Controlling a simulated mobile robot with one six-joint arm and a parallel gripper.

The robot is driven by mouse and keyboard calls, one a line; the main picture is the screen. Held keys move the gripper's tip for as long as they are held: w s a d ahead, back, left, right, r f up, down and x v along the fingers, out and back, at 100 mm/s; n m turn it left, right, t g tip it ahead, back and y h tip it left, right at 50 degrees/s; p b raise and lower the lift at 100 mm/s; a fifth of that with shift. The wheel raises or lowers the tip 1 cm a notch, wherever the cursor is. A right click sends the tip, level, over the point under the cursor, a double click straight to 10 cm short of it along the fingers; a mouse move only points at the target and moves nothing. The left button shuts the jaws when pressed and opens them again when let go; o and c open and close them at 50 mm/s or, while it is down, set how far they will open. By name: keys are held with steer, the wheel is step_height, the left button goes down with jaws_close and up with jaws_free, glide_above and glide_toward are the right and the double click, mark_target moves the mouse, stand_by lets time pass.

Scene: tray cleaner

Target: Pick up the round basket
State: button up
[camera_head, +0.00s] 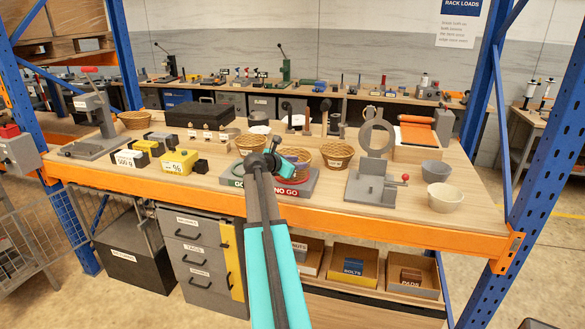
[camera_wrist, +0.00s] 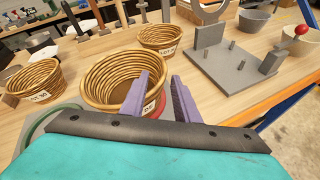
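Three woven baskets show close in the wrist view: a left one (camera_wrist: 35,78), a middle one (camera_wrist: 100,85) and a far right one (camera_wrist: 160,37). They have small labels that I cannot read surely; which is the round one is unclear. My gripper (camera_wrist: 160,97) is open at the middle basket. Its left purple finger overlaps the basket's inside and its right finger is outside the right rim, with the rim seemingly between them, not clamped. In the head view, the middle basket (camera_head: 299,157) is partly hidden by my arm, and the right basket (camera_head: 337,154) stands beside it.
A grey GO/NO GO board (camera_head: 309,187) lies in front. A grey fixture (camera_head: 371,186) with a red knob and two bowls (camera_head: 444,197) stand to the right. Yellow blocks (camera_head: 179,162) sit to the left. The orange rack beam (camera_head: 440,238) edges the table.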

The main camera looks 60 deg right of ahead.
steer(key=p+x, duration=0.1)
steer(key=x, duration=0.3)
steer(key=shift+d, duration=0.25)
steer(key=shift+s+d+f+p, duration=0.1)
steer(key=shift+d+f+p, duration=0.2)
steer(key=shift+d, duration=0.15)
steer(key=shift+c, duration=0.4)
steer(key=shift+a, duration=0.1)
jaws_close()
